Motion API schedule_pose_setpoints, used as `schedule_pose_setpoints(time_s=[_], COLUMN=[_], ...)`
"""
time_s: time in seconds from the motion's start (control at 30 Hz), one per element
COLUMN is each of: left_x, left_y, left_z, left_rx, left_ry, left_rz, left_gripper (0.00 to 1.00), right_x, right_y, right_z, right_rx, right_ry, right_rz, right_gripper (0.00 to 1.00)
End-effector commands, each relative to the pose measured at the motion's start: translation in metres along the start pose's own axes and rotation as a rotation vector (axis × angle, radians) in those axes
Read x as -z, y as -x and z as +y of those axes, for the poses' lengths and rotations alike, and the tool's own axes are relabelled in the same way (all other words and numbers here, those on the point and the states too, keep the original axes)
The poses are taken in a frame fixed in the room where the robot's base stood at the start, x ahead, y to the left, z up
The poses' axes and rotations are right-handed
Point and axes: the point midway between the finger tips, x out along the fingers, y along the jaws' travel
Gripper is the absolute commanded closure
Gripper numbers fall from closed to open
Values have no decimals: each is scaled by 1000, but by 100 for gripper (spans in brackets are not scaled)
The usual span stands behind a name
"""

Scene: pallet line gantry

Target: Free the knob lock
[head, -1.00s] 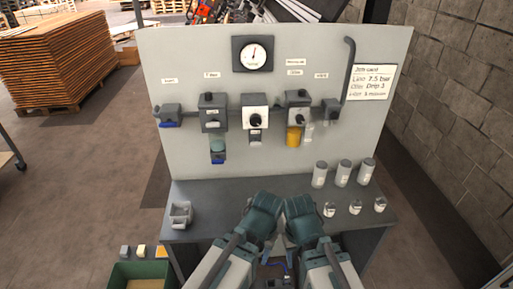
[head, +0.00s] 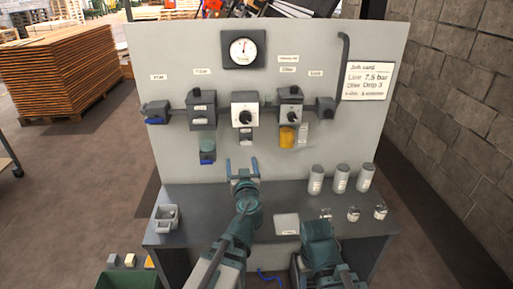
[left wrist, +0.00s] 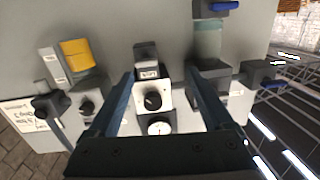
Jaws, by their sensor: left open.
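The knob is black and round, on the white-faced middle unit (head: 245,115) of the grey panel. The knob (head: 245,118) shows in the left wrist view (left wrist: 153,101) between my fingers in the picture, still apart from them. Whether it is locked cannot be told. My right gripper cannot be made out.
A round gauge (head: 243,48) is above the middle unit. The dark bench (head: 205,215) bears a grey holder (head: 166,217) at left, a pale plate (head: 287,223), and several canisters (head: 341,179) at right. A job card (head: 368,80) hangs at upper right.

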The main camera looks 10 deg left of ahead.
Motion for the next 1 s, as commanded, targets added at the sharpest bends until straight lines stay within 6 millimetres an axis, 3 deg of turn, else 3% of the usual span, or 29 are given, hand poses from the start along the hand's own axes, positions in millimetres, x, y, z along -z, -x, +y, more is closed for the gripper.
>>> schedule_pose_setpoints(time_s=[0.1,0.57,0.77,1.0], left_x=[3,7,8,11], left_y=[-3,-14,-39,-85], left_z=[7,13,15,19], left_rx=[-57,-84,-82,-82], left_ry=[15,21,21,21], left_rz=[45,59,59,59], left_gripper=[15,15,15,15], right_x=[0,0,0,0], right_y=[-7,-7,-7,-7], right_z=[-1,-1,-1,-1], right_rx=[0,0,0,0], right_ry=[0,0,0,0], right_rz=[0,0,0,0], right_gripper=[50,50,50,50])
